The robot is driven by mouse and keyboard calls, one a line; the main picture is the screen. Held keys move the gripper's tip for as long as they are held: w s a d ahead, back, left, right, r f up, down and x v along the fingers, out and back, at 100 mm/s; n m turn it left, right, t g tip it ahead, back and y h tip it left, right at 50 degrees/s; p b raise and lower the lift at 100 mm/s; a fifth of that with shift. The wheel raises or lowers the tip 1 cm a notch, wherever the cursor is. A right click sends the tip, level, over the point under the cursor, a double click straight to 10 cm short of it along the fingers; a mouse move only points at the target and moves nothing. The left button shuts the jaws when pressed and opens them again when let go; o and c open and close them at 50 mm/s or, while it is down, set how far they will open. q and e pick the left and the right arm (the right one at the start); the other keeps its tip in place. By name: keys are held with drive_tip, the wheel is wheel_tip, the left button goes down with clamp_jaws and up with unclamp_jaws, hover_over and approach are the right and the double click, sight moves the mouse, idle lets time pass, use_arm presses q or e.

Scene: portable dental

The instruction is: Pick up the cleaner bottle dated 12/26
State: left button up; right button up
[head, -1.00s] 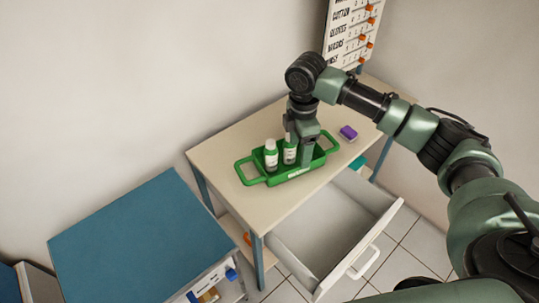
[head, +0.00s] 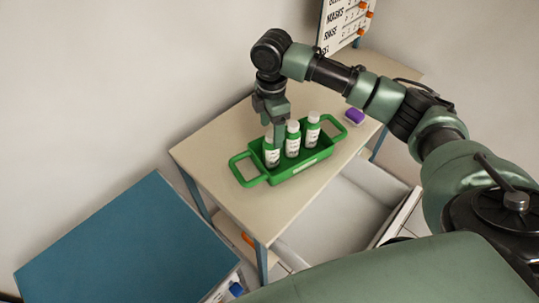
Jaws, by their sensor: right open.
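Three white bottles with green bands stand upright in a green caddy (head: 305,169) on the beige table. They are the left bottle (head: 271,157), the middle bottle (head: 293,142) and the right bottle (head: 313,132). Their labels are too small to read, so I cannot tell which is dated 12/26. My right gripper (head: 274,129) is open and points down at the left bottle, its fingers at the bottle's top and hiding the cap. I cannot tell whether they touch it. My left gripper is not in view.
The caddy has a loop handle at each end. A purple block (head: 354,117) lies on the table (head: 215,150) right of the caddy. An open drawer (head: 335,215) juts out at the front. A blue-topped cabinet (head: 125,240) stands at left; a sign board (head: 345,22) is at the back.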

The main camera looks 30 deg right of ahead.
sight(271, 135)
wheel_tip(271, 135, down, 3)
drive_tip(key=shift+w+r+b, duration=0.1)
drive_tip(key=shift+w+b, duration=0.05)
drive_tip(key=shift+b, duration=0.75)
drive_tip(key=shift+f, duration=0.9)
drive_tip(key=f, duration=0.1)
drive_tip(key=f+p, duration=0.1)
drive_tip(key=f, duration=0.3)
drive_tip(key=shift+w+d+f, duration=0.1)
drive_tip(key=shift+d+f, duration=0.1)
drive_tip(key=shift+d, duration=0.1)
drive_tip(key=shift+f, duration=0.35)
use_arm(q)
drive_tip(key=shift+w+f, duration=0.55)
use_arm(e)
clamp_jaws()
